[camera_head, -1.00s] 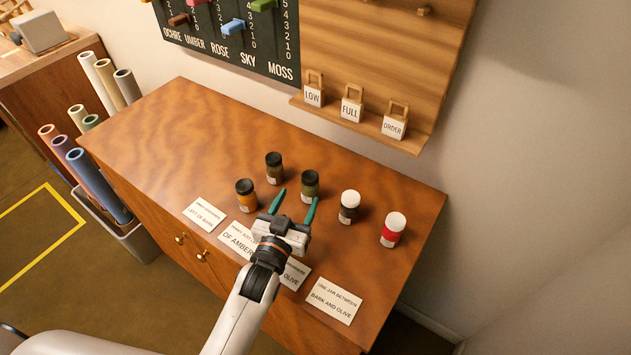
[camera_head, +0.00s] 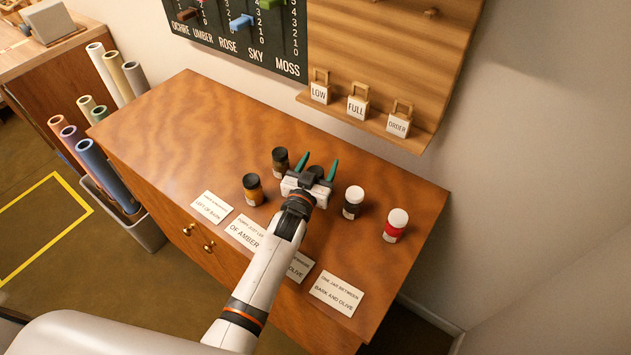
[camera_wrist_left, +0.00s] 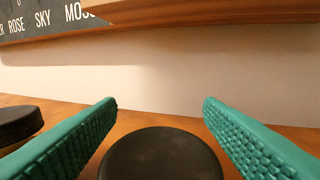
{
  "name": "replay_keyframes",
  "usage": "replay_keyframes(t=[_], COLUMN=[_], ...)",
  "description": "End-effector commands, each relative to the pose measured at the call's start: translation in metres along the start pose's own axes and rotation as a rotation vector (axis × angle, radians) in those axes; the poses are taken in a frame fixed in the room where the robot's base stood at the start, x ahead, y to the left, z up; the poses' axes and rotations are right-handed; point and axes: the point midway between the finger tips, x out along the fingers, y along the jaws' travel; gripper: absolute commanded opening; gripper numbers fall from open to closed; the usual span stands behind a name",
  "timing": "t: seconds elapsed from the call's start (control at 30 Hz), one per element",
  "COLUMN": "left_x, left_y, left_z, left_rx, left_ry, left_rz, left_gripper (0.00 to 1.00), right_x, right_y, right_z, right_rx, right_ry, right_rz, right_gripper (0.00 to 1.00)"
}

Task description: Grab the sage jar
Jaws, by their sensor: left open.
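My left gripper (camera_head: 319,157) is open, with its green fingers on either side of a black-lidded jar (camera_head: 317,171). In the left wrist view that jar's round black lid (camera_wrist_left: 160,156) sits low between the spread fingers, apart from both. The gripper hides most of its body. A dark jar with a black lid (camera_head: 280,160) stands just left of the gripper. An amber jar with a black lid (camera_head: 253,190) is nearer the front left. I cannot read a sage label on any jar. My right gripper is not in view.
A dark jar with a white lid (camera_head: 353,202) and a red jar with a white lid (camera_head: 395,225) stand to the right. Printed cards (camera_head: 337,293) lie along the front of the wooden cabinet top (camera_head: 180,130). A wooden board with tags (camera_head: 358,107) hangs behind.

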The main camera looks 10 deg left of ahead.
Motion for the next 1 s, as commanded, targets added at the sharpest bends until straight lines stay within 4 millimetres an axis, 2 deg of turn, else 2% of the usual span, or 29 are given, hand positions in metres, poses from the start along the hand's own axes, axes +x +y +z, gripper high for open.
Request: replay_keyframes(t=[0.17,0.47,0.77,0.87,1.0], left_x=[0.0,-0.001,0.0,0.0,0.0], left_y=[0.0,0.0,0.0,0.0,0.0], left_z=[0.0,0.0,0.003,0.015,0.043], left_rx=[0.0,0.0,0.0,0.001,0.002], left_ry=[0.0,0.0,-0.002,-0.004,-0.007], left_rz=[0.0,0.0,0.0,-0.001,-0.001], left_gripper=[0.61,0.12,0.11,0.11,0.11], right_x=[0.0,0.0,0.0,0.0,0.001], right_y=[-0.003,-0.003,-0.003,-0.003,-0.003], right_z=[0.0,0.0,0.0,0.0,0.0], right_rx=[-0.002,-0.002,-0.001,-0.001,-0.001], right_ry=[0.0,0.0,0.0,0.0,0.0], right_rz=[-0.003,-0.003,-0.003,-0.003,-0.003], right_gripper=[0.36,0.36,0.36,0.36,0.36])
